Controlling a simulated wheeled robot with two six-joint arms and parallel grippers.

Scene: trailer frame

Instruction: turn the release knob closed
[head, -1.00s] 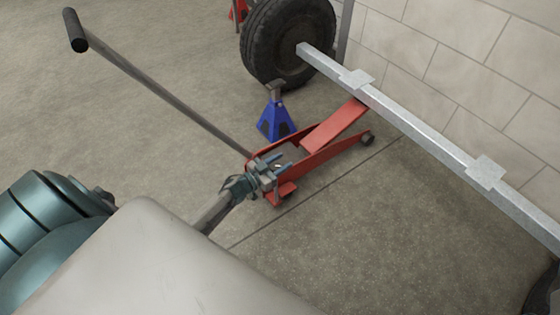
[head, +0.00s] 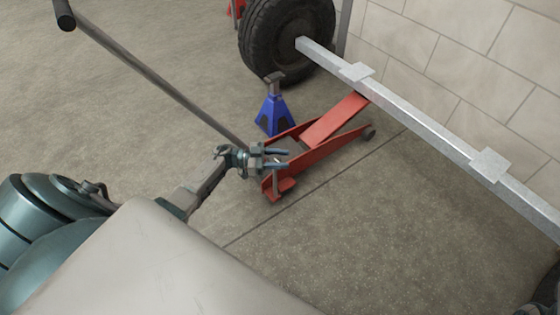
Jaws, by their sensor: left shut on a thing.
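The red floor jack (head: 325,154) stands on the floor with its lifting arm raised under the grey axle beam (head: 425,118). Its long handle (head: 150,78) slopes up to the left and ends in a black grip. My left gripper (head: 281,159) is at the jack's near end, by the foot of the handle. Its fingers are closed on the small release knob there, which they and the wrist almost wholly hide. I cannot make out the knob's turn.
A blue jack stand (head: 273,112) stands just behind the jack, apart from the beam. A black tyre (head: 286,40) is at the beam's far end. A block wall (head: 470,60) runs behind the beam. The floor right of the jack is clear.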

